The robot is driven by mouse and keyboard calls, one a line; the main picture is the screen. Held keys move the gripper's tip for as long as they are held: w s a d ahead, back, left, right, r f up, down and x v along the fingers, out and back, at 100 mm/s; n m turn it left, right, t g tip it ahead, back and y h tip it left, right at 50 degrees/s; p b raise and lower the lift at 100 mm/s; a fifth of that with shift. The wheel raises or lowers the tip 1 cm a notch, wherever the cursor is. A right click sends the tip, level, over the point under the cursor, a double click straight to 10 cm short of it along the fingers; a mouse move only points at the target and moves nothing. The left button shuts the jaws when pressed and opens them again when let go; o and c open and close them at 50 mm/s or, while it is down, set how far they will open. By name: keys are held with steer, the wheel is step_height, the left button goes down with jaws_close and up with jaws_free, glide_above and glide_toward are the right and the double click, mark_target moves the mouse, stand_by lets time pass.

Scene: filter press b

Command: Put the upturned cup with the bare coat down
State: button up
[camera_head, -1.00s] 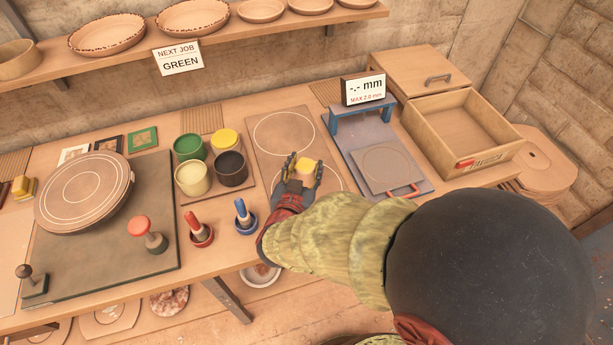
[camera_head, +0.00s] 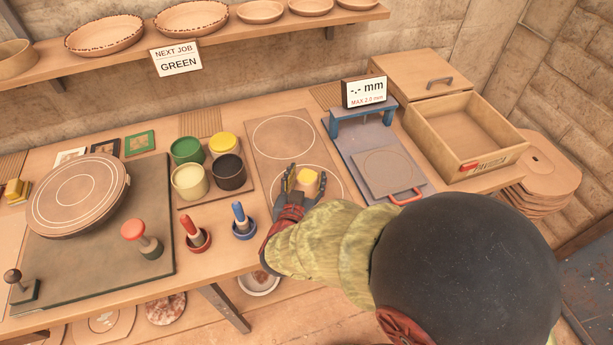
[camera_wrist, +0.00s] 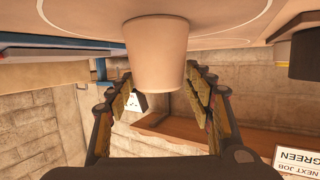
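The upturned cup (camera_wrist: 157,55) is plain tan in the wrist view, which is upside down. Its wide rim faces the board and its narrow foot points away from it. The cup is over the nearer circle of the board (camera_head: 263,152). Whether its rim touches the board is unclear.
Green (camera_head: 187,150), yellow (camera_head: 223,143), cream (camera_head: 190,181) and dark (camera_head: 229,172) pots stand left of the board. A blue-handled tool (camera_head: 240,218) is close to my wrist. The gauge (camera_head: 361,108) and open drawer box (camera_head: 450,150) stand right. The farther circle is clear.

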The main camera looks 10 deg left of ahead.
steer(key=shift+o, duration=0.8)
steer(key=shift+s+r, duration=0.15)
steer(key=shift+r, duration=0.05)
steer(key=p+v, duration=0.4)
steer(key=v, duration=0.7)
steer(key=shift+s, duration=0.35)
steer(key=shift+r, duration=0.1)
